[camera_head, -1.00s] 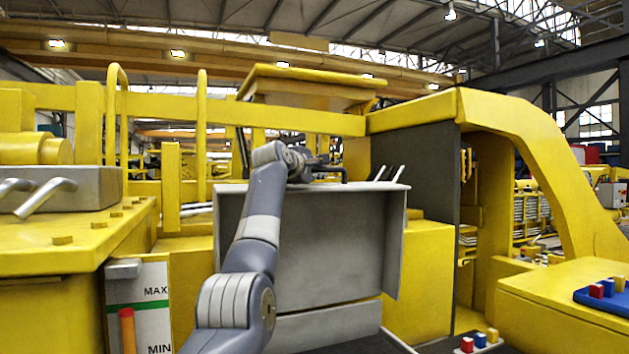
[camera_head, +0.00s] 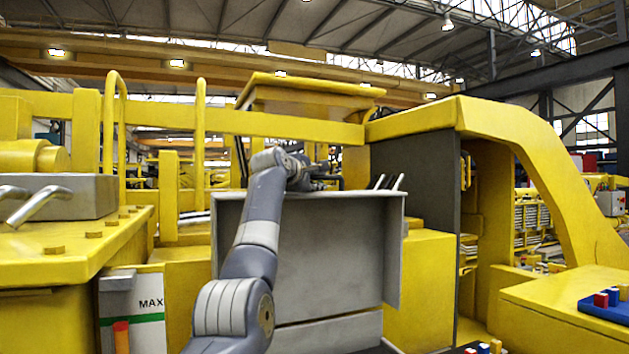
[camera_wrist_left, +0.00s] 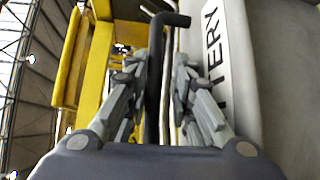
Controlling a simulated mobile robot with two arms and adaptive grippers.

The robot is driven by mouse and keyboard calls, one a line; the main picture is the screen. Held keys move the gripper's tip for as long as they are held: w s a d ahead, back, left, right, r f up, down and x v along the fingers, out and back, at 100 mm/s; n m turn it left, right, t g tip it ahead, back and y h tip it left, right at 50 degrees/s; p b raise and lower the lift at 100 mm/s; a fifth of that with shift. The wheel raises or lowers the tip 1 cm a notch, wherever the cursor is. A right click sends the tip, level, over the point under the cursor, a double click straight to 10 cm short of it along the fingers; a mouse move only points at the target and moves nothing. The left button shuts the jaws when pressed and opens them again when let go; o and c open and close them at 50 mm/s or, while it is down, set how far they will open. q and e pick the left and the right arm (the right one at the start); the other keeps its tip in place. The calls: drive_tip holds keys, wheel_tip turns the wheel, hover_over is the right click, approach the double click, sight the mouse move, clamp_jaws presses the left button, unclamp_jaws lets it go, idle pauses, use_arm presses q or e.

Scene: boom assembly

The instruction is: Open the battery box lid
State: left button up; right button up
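The battery box lid (camera_head: 335,250) is a grey panel with side flanges, standing steeply raised in the middle of the head view. In the left wrist view its grey face (camera_wrist_left: 285,70) carries a white label with part of the word BATTERY. A black bar handle (camera_wrist_left: 155,80) runs beside the label. My left gripper (camera_head: 308,172) is at the lid's top edge, and my left arm passes in front of the panel. In the left wrist view the left gripper (camera_wrist_left: 160,75) has its fingers apart on either side of the handle, with a gap at the right. My right gripper is out of view.
A yellow frame with rails (camera_head: 200,150) stands behind the lid. A grey box with metal levers (camera_head: 65,197) is at left, above a MAX level gauge (camera_head: 148,303). A blue tray with coloured blocks (camera_head: 605,303) lies on a yellow surface at right. A yellow arch (camera_head: 545,160) stands behind it.

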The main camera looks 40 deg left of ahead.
use_arm(q)
drive_tip(key=shift+s+d+r, duration=0.1)
drive_tip(key=v, duration=1.1)
drive_tip(key=shift+s, duration=0.35)
drive_tip(key=shift+w+d, duration=0.1)
drive_tip(key=shift+d, duration=0.05)
drive_tip(key=shift+c, duration=0.5)
